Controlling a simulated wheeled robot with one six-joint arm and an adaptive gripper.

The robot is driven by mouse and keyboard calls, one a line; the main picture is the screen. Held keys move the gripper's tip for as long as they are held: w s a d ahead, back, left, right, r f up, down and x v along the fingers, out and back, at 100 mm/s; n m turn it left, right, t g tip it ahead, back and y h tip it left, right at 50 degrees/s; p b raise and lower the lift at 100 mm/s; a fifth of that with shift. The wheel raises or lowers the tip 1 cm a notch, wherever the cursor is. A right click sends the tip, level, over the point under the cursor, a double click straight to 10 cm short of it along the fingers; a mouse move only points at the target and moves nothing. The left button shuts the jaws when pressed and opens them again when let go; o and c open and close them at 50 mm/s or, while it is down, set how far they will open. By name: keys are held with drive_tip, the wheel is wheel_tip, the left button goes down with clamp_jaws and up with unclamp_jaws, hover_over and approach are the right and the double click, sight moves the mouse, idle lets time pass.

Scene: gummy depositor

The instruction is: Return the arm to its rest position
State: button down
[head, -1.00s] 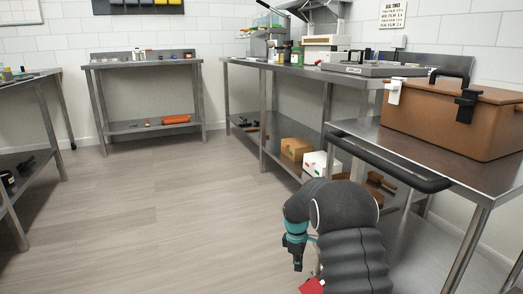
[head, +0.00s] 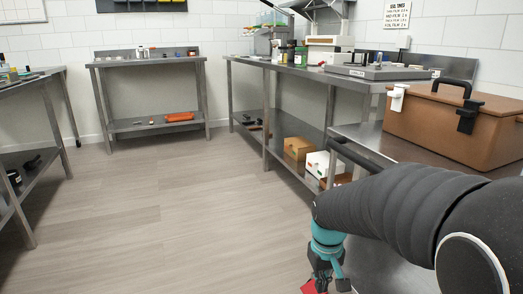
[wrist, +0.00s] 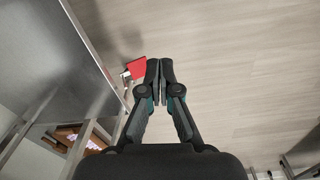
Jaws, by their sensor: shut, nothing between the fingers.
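My arm reaches in from the right edge of the head view, in a dark ribbed sleeve with a teal wrist. My gripper (head: 328,283) hangs low at the bottom of the head view, pointing down over the floor. In the wrist view its two dark fingers (wrist: 166,72) meet at the tips with nothing between them. A red object (wrist: 137,68) lies beyond and left of the fingertips in the wrist view. Its red edge also shows beside the gripper in the head view (head: 308,287). What it is, I cannot tell.
A steel table with a brown case (head: 455,122) stands at the right, close to my arm, with a dark rail (head: 358,156) along its end. Its metal surface (wrist: 75,45) fills the left of the wrist view. Benches stand behind and at the left. The floor (head: 170,200) in the middle is clear.

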drive_tip(key=s+d+r+m+t+p, duration=0.1)
drive_tip(key=s+r+t+p, duration=0.4)
drive_tip(key=s+r, duration=1.1)
drive_tip(key=shift+s+d+r+m, duration=0.15)
drive_tip(key=shift+r+m, duration=0.45)
